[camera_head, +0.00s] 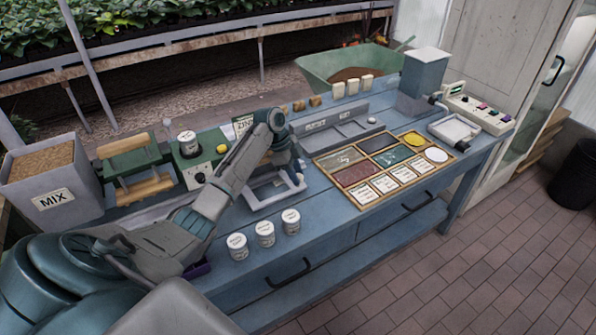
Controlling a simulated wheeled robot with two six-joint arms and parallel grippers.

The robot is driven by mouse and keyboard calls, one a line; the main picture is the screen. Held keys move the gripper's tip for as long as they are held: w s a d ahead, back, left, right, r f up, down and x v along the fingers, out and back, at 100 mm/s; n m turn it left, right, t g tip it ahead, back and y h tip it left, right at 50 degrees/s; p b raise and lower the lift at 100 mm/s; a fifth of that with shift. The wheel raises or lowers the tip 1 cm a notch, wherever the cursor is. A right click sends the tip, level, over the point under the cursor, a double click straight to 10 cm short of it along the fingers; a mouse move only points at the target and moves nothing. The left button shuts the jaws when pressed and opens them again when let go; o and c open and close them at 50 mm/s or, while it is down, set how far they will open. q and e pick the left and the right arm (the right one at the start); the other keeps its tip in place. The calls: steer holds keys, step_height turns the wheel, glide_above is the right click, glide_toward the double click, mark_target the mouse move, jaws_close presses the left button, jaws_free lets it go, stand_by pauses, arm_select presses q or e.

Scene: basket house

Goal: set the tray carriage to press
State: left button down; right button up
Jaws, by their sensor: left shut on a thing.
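The tray carriage (262,201) appears as a light grey open frame on the blue bench, left of the compartment tray. My left arm reaches over it from the left. My left gripper (293,163) is low at its far right part, shut on what seems to be the carriage; the arm hides the exact grip. A long grey rail (345,131) with small labels, too small to read, runs along the back to the right. A green press-like frame (130,166) with wooden blocks stands left, beside a green box with a dial (197,172). My right gripper is not in view.
A grey MIX bin (52,198) stands at the far left. Several white-lidded jars (265,234) line the front edge. A wooden-framed compartment tray (352,199) fills the middle right. A white tray (454,131) and a button panel (480,112) are at the right end.

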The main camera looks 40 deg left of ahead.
arm_select(q)
steer(key=c, duration=1.1)
jaws_free()
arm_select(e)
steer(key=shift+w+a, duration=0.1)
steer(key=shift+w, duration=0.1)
arm_select(q)
steer(key=b+v, duration=0.2)
steer(key=v, duration=0.9)
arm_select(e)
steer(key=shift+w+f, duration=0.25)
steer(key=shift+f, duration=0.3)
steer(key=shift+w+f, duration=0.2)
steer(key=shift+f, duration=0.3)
